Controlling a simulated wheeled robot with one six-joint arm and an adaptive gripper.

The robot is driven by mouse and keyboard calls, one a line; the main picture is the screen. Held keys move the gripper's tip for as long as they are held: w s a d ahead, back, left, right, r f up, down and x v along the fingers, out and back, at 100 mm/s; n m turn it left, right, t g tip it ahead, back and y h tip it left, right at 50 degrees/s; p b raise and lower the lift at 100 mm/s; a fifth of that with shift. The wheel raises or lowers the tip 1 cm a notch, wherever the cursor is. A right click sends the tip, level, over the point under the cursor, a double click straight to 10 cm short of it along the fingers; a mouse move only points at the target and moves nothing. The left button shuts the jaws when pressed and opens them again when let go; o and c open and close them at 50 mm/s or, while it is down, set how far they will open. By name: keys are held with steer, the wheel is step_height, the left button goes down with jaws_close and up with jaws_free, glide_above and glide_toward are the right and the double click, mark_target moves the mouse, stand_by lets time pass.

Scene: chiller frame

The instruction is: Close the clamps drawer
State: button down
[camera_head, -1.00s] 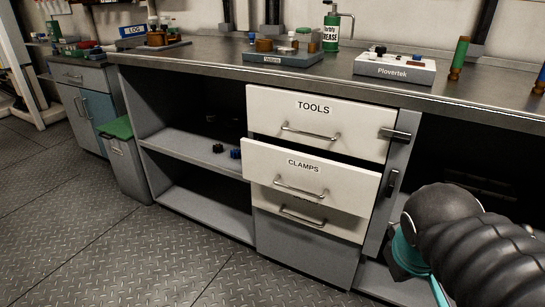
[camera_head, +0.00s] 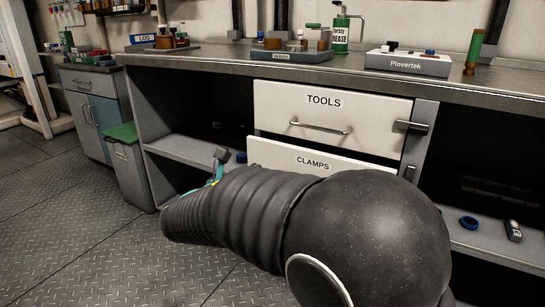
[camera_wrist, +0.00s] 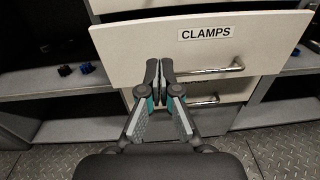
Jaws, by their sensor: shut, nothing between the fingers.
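The clamps drawer is a white front with a CLAMPS label, seen in the wrist view (camera_wrist: 120,45) and partly in the head view (camera_head: 280,153). It stands out from the cabinet, proud of the drawer below. Its bar handle (camera_wrist: 225,70) shows in the wrist view; in the head view my arm hides the handle and lower front. My gripper (camera_wrist: 160,65) is shut and empty. Its fingertips overlap the drawer front below and left of the label, by the handle's left end. I cannot tell whether they touch it.
The tools drawer (camera_head: 335,118) above looks shut. A lower drawer handle (camera_wrist: 203,100) shows beneath. Open shelves flank the drawers, with small blue and black parts (camera_wrist: 86,68) on the left. A green-lidded bin (camera_head: 122,133) stands at left; the floor in front is clear.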

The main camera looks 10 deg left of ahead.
steer(key=a, duration=0.2)
steer(key=n, duration=0.1)
glide_toward(277, 145)
steer(key=shift+t, duration=0.3)
steer(key=x, duration=0.4)
steer(key=b+x, duration=0.1)
steer(key=x, duration=0.2)
steer(key=shift+f, duration=0.4)
steer(key=shift+w, duration=0.1)
steer(key=p+x, duration=0.1)
steer(key=x, duration=0.4)
steer(key=shift+w, duration=0.25)
steer(key=shift+r, duration=0.1)
